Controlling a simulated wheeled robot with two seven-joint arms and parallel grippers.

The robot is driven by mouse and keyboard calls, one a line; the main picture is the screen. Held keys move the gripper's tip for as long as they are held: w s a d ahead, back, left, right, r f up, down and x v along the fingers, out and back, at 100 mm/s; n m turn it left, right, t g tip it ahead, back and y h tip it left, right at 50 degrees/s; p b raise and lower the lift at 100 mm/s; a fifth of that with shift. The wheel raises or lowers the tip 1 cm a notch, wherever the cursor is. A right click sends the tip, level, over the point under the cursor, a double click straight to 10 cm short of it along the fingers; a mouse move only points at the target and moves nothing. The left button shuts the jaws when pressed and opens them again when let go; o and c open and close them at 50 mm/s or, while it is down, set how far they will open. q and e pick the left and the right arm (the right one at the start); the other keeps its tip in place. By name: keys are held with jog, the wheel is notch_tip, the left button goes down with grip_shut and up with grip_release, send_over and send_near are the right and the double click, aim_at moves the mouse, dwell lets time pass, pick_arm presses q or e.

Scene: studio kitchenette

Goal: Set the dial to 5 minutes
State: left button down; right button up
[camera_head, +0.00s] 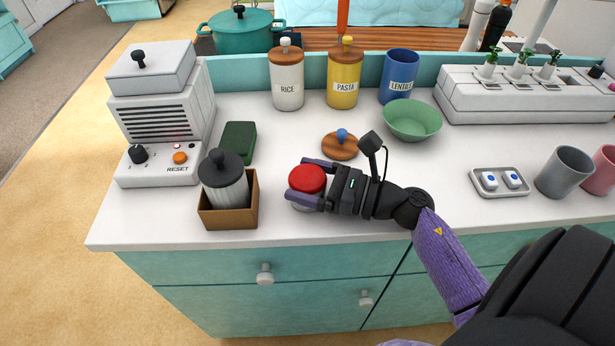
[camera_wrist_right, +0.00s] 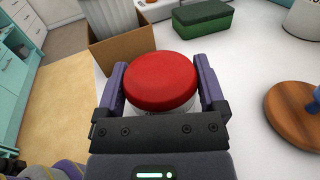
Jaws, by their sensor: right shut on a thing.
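A round red cap (camera_head: 307,179) on a pale base stands near the front edge of the white counter. It fills the middle of the right wrist view (camera_wrist_right: 160,82), where no scale or minute marks can be read. My right gripper (camera_head: 307,182) is shut on the red-capped thing, with one purple finger on each side of it. A white appliance (camera_head: 158,115) stands at the left, with a black knob (camera_head: 138,154) and an orange button labelled RESET on its front. Any marks around the knob are too small to read. My left gripper is not in view.
A brown open box (camera_head: 230,219) holding a ribbed grey canister (camera_head: 224,178) stands just left of the red cap. A green block (camera_head: 239,142), a wooden lid (camera_head: 340,149) and a green bowl (camera_head: 412,121) lie behind. A small tray (camera_head: 499,190) and mugs stand right.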

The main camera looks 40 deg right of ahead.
jog(key=shift+r+m+t+h+p, duration=0.25)
jog(key=shift+m+t+h+p, duration=0.25)
jog(key=shift+m+h+p, duration=0.25)
jog(key=shift+m+t+h+p, duration=0.35)
jog(key=shift+m+t+h, duration=0.1)
jog(key=shift+h, duration=0.4)
jog(key=shift+f+h, duration=0.15)
jog(key=shift+h, duration=0.15)
jog(key=shift+f, duration=0.1)
jog(key=o, duration=1)
jog(key=shift+c, duration=0.2)
jog(key=v, duration=1)
jog(key=shift+b, duration=0.35)
